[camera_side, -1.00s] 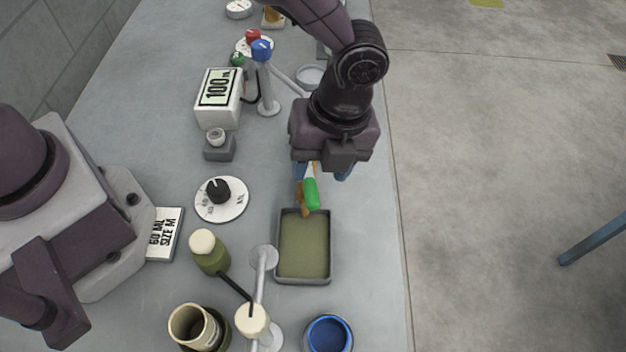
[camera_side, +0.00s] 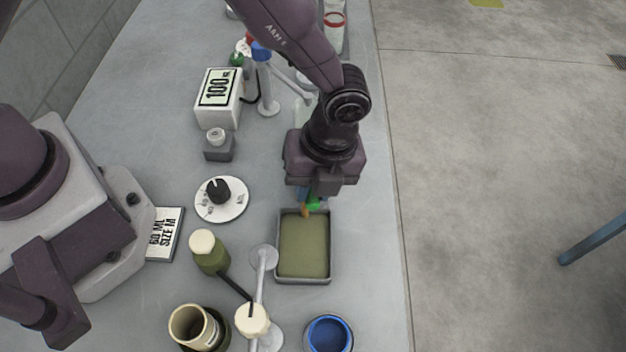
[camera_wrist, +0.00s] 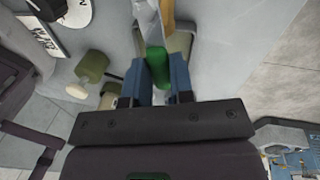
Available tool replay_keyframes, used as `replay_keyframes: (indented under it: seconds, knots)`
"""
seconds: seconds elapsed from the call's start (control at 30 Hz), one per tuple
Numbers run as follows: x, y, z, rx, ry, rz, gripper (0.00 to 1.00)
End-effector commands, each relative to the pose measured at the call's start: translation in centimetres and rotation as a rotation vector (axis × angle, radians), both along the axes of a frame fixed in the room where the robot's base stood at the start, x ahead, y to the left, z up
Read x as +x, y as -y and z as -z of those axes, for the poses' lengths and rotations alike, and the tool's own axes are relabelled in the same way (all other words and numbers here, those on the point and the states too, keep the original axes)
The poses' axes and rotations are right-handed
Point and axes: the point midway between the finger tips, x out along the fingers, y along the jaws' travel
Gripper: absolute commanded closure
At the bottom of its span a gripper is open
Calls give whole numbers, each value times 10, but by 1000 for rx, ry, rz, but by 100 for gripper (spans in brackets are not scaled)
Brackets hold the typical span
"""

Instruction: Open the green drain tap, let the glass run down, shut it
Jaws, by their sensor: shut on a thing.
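The green drain tap handle (camera_side: 314,204) shows just below my gripper in the side view, beside an orange-brown spout (camera_side: 304,211) above the tray. In the wrist view the green handle (camera_wrist: 156,62) sits between my two blue fingers, and my gripper (camera_wrist: 165,72) is shut on it. The spout (camera_wrist: 167,14) and a pale clear body, perhaps the glass, show beyond it. The tray (camera_side: 277,250) holds an olive-green layer. My gripper hides most of the glass in the side view, and its level cannot be told.
A green bottle with a cream cap (camera_side: 209,252), a dial (camera_side: 220,198) and a white card (camera_side: 165,234) stand left of the tray. A blue-lined pot (camera_side: 329,336) and a cream-topped post (camera_side: 251,321) stand in front. A box reading 100 (camera_side: 218,97) is behind.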

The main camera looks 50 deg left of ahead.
Motion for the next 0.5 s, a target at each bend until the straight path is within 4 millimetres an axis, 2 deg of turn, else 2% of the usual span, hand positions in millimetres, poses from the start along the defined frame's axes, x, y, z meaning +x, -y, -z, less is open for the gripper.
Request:
replay_keyframes:
  seconds: [0.3,0.5]
  knots:
    - [-7,-5,-1,-1,1,160,100]
    - [-8,-6,-1,1,1,188,100]
